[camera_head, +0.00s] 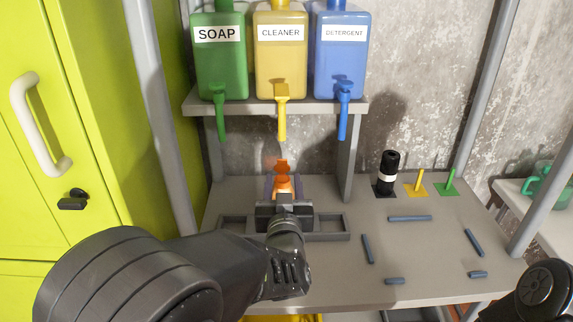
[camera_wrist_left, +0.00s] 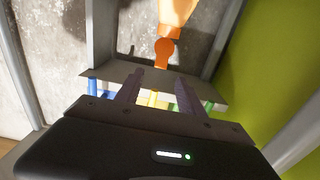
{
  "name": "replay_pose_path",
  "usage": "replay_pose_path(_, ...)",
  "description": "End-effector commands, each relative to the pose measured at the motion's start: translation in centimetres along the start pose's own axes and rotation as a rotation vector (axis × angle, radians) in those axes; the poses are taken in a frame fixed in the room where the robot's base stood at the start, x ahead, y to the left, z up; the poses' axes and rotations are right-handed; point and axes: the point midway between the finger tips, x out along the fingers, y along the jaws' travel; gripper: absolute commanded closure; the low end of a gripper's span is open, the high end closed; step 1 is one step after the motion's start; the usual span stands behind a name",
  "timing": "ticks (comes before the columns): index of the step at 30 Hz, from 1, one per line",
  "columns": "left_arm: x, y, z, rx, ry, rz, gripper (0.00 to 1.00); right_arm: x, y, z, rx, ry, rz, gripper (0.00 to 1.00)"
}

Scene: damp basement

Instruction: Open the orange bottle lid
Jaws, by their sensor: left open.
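The orange bottle (camera_head: 285,185) stands on the workbench behind my left gripper, its lower part hidden. Its round orange lid (camera_head: 281,165) sticks up from the top and looks raised like a flap. In the left wrist view, which is upside down, the bottle (camera_wrist_left: 178,12) is at the top edge and the lid (camera_wrist_left: 165,50) hangs from it in the picture. My left gripper (camera_head: 285,190) is open with nothing between its fingers. In the wrist view the lid lies beyond the gap between the fingertips (camera_wrist_left: 160,80); I see no clear contact. My right gripper is out of view.
A shelf (camera_head: 270,106) above the bench carries green soap (camera_head: 222,65), yellow cleaner (camera_head: 281,65) and blue detergent (camera_head: 341,60) dispensers, nozzles hanging down. A black bottle (camera_head: 387,172) stands on the right side of the bench, with several grey bars before it. A green locker (camera_head: 30,180) is at left.

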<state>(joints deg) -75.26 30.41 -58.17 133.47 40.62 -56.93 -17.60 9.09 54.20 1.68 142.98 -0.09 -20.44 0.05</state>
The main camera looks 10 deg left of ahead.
Motion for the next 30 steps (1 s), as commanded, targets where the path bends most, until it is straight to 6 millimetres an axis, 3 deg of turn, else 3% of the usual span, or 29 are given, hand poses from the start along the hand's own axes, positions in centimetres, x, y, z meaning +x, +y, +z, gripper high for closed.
replay_pose_path(11, 0.5, 0.0, 0.0, -0.003, -0.001, -0.002, 0.55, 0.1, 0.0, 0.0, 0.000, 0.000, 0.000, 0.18)
replay_pose_path(24, 6.6, -0.1, 0.0, -0.003, -0.001, -0.003, 0.55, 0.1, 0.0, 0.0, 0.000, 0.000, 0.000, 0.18)
replay_pose_path(30, 7.8, 0.0, 0.1, -0.006, -0.002, -0.001, 0.55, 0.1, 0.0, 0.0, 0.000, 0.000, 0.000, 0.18)
